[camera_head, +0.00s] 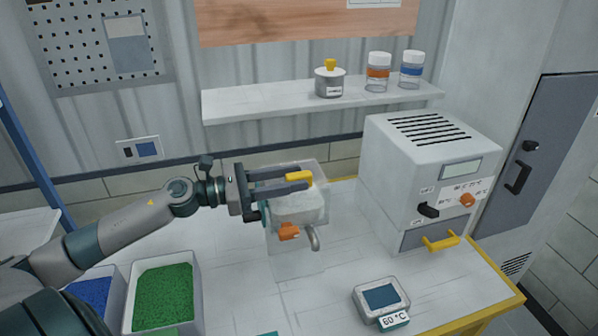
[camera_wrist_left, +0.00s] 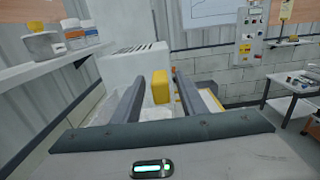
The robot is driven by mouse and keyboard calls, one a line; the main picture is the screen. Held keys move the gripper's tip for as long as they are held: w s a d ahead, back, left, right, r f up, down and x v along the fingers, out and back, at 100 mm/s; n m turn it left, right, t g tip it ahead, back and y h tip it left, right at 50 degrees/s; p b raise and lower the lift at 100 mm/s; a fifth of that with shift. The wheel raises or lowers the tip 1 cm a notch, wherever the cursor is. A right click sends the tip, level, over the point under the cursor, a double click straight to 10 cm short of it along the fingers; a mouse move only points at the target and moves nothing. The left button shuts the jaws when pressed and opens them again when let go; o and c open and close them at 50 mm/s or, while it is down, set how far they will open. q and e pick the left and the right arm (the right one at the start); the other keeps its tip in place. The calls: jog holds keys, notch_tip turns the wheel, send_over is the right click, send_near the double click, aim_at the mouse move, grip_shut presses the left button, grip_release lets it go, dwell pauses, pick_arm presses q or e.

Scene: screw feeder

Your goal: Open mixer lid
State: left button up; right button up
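The mixer is a clear, see-through box (camera_head: 296,210) on the table in the head view, with an orange valve (camera_head: 288,231) and a curved grey spout (camera_head: 314,238) on its front. A yellow handle (camera_head: 299,176) shows at its top, and again in the left wrist view (camera_wrist_left: 161,87). The lid looks closed, though my gripper partly covers it. My left gripper (camera_head: 305,180) is open, its two dark fingers on either side of the yellow handle with gaps visible in the wrist view (camera_wrist_left: 160,80). My right gripper is not in view.
A white machine (camera_head: 415,170) with a yellow drawer handle (camera_head: 441,241) stands to the right. A small display (camera_head: 381,297) reading 60 °C lies in front. Bins of green (camera_head: 163,292) and blue (camera_head: 92,291) granules sit at left. A shelf (camera_head: 240,104) with jars is behind.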

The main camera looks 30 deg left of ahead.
pick_arm(q)
jog(key=shift+p+x, duration=0.45)
jog(key=shift+x, duration=0.6)
grip_shut()
